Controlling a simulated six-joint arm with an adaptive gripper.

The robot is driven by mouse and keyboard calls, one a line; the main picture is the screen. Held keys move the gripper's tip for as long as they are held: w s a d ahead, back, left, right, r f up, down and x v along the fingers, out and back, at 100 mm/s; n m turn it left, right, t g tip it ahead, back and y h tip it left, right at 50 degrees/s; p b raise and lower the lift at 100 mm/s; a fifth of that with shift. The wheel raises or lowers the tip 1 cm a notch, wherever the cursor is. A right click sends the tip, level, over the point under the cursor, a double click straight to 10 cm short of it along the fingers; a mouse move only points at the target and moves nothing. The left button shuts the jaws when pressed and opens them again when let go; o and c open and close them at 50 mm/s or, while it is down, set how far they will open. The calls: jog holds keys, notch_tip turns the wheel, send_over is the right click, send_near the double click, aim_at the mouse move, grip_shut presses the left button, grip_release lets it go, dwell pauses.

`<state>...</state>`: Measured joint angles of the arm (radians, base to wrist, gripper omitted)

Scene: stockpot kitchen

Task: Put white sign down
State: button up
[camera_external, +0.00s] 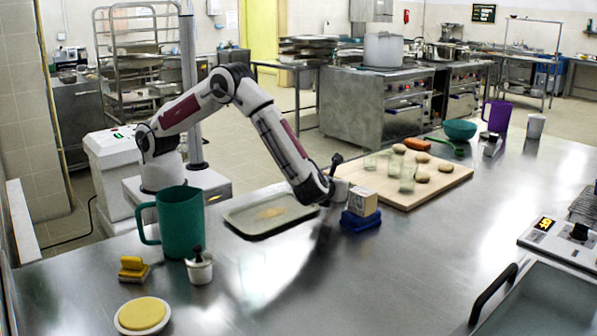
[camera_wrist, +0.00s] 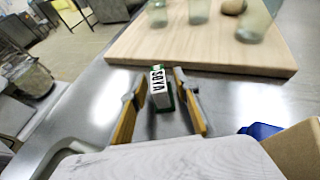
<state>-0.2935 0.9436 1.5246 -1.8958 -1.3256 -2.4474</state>
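The white sign (camera_wrist: 161,90) has black letters reading "SOYA" and green edges. In the wrist view it stands upright on the steel counter, just short of the cutting board. My gripper (camera_wrist: 158,86) has its two yellowish fingers spread, one on each side of the sign. A gap shows between the left finger and the sign; the right finger is close to it, and I cannot tell whether they touch. In the external view my gripper (camera_external: 337,190) is low over the counter beside the beige box, and I cannot make out the sign there.
The beige box (camera_external: 363,200) sits on a blue base (camera_external: 360,221) to my gripper's right. The wooden board (camera_external: 452,183) behind carries glasses and potatoes. A tray (camera_external: 240,224) and a teal pitcher (camera_external: 180,225) are to the left. The counter's front middle is clear.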

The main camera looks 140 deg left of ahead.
jog(key=shift+r, duration=0.15)
jog(key=v, duration=1.2)
jog(key=shift+w, duration=0.1)
dwell(0.6)
